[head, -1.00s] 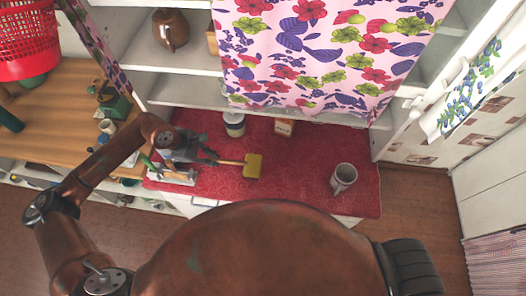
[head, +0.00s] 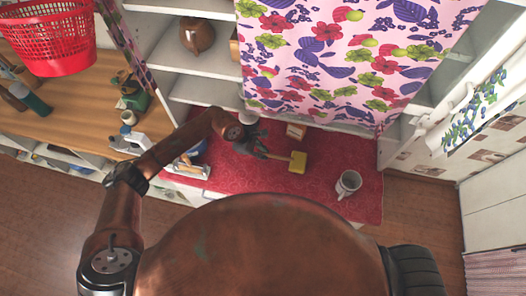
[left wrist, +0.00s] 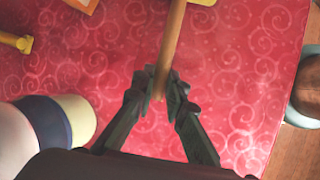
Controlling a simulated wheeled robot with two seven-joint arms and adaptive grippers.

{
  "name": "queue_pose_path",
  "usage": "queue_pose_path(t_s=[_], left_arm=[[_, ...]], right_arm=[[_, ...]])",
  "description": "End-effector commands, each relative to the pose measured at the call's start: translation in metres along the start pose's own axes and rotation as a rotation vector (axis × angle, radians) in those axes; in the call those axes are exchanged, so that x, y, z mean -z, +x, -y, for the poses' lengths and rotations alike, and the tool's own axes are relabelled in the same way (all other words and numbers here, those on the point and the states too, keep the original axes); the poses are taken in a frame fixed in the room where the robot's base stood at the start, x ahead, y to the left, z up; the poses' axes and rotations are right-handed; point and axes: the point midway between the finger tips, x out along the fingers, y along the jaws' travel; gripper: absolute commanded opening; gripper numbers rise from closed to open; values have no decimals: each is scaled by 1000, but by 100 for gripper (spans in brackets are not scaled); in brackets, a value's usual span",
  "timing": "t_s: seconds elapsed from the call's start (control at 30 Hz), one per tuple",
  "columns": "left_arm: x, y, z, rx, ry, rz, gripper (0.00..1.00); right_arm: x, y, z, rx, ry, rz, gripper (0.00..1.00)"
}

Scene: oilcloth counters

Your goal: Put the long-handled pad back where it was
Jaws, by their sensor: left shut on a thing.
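The long-handled pad has a yellow head (head: 299,161) and a thin wooden handle. My left gripper (head: 262,154) is shut on the handle, with the head pointing right over the red cloth. In the left wrist view, the brown handle (left wrist: 173,45) runs up from between the dark fingertips (left wrist: 165,88), and only a sliver of the yellow head shows at the top edge. I cannot tell whether the pad touches the cloth or is held just above it. My right gripper is not in view.
A grey mug (head: 348,185) stands right of the pad. A small box (head: 296,131) stands behind it. A jar (left wrist: 55,125) stands close to my left gripper. A white rack (head: 187,169) is at the cloth's left end. The red cloth (head: 270,183) is clear in front.

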Motion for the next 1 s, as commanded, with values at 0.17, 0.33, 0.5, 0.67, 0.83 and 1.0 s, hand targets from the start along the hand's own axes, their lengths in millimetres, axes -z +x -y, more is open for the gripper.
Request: queue_pose_path(t_s=[0.17, 0.33, 0.5, 0.67, 0.83, 1.0], left_arm=[[1, 3, 0, -2, 2, 1, 0], [2, 5, 1, -2, 1, 1, 0], [2, 5, 1, -2, 1, 0, 21], [2, 4, 1, -2, 1, 1, 29], [2, 4, 1, -2, 1, 1, 29], [1, 0, 0, -3, 2, 1, 29]], right_arm=[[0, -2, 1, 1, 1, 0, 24], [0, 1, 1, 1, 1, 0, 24], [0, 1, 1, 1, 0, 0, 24], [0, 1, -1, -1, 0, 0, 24], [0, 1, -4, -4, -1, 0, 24], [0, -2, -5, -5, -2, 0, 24]])
